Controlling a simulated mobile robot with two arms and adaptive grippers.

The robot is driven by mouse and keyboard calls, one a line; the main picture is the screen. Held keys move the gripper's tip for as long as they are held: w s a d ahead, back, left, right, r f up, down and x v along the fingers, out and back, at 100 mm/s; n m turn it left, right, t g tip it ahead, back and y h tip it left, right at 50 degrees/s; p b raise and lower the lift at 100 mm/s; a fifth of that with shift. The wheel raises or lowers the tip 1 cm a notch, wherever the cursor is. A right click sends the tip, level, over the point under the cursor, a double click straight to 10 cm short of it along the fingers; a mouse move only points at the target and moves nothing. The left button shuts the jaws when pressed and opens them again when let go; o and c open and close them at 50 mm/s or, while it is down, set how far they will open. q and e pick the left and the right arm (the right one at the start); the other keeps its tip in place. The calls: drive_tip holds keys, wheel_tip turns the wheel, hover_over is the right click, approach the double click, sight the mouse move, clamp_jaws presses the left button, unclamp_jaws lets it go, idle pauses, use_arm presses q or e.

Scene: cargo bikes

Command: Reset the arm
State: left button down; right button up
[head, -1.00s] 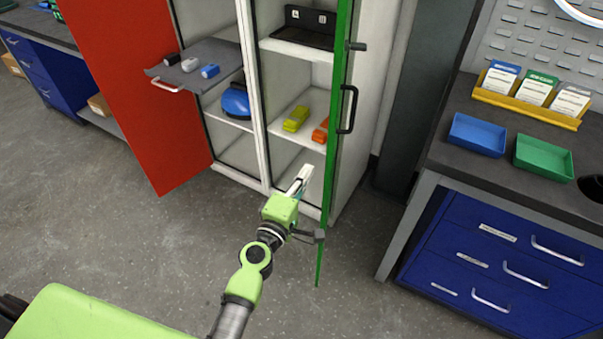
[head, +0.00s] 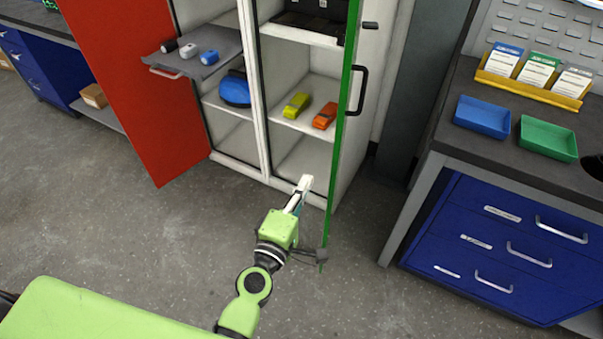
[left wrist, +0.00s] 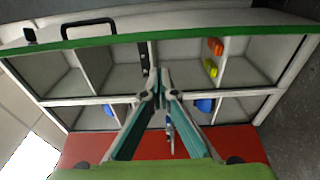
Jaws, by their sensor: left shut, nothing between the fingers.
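My left gripper (head: 301,190) is shut and empty in the head view. It is held low in front of the open cabinet (head: 255,90), left of the green door (head: 343,150). In the left wrist view its fingertips (left wrist: 160,80) meet in front of the cabinet's compartments, with nothing between them. The green door's edge (left wrist: 150,37) runs across the top of that view. My right gripper is in neither view.
A yellow item (head: 297,105) and an orange item (head: 325,116) lie on a cabinet shelf. The red door (head: 125,90) stands open at left. A grey pull-out shelf (head: 215,58) holds small items. A blue drawer workbench (head: 480,250) stands at right. The floor between is clear.

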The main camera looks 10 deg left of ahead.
use_arm(q)
drive_tip(key=shift+s+d, duration=0.25)
drive_tip(key=shift+s, duration=0.1)
